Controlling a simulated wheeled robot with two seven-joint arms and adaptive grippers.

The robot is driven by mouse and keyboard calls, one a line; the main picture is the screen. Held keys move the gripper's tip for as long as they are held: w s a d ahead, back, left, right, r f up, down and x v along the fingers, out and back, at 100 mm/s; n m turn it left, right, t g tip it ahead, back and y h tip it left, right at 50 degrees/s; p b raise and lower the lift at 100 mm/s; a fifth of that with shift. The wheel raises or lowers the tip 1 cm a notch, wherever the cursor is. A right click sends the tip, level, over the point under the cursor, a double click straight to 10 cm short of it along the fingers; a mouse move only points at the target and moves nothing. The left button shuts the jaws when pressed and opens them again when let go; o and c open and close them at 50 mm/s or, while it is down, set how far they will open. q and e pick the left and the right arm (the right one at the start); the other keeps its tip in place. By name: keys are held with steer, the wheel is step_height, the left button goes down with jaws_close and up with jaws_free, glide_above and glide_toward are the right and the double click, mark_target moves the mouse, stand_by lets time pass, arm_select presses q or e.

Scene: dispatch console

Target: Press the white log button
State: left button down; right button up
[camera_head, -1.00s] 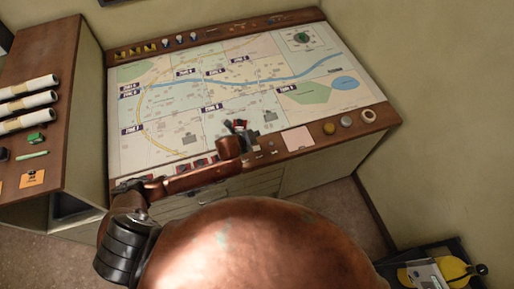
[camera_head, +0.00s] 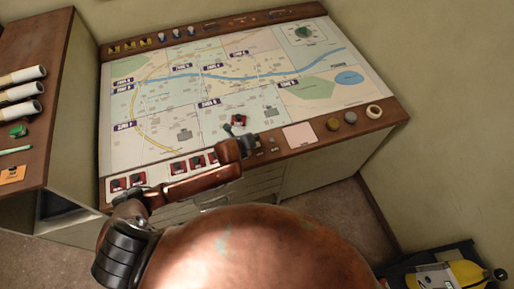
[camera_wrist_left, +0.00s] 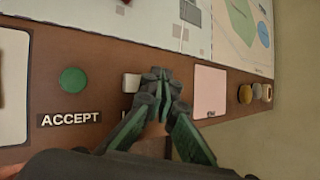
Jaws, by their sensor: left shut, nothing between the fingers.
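The white button (camera_wrist_left: 131,83) shows in the left wrist view on the brown console edge. The dark fingertips of my left gripper (camera_wrist_left: 160,76) are just to its right and cover part of its side. They are shut together with nothing between them. Whether they touch the button, I cannot tell. A label below the button is mostly hidden by the fingers. In the head view my left gripper (camera_head: 248,144) is over the console's front edge, and I cannot make out the white button there. My right gripper is not in view.
A green button (camera_wrist_left: 73,80) labelled ACCEPT is left of the white one. A pink note (camera_wrist_left: 210,92) lies to the right. Round knobs (camera_head: 350,118) and a tape ring (camera_head: 374,111) are farther right. Red switches (camera_head: 197,161) line the front edge left of my gripper.

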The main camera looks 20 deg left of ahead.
arm_select(q)
steer(key=shift+f, duration=1.05)
stand_by(0.5)
steer(key=shift+f, duration=0.15)
steer(key=shift+f, duration=0.25)
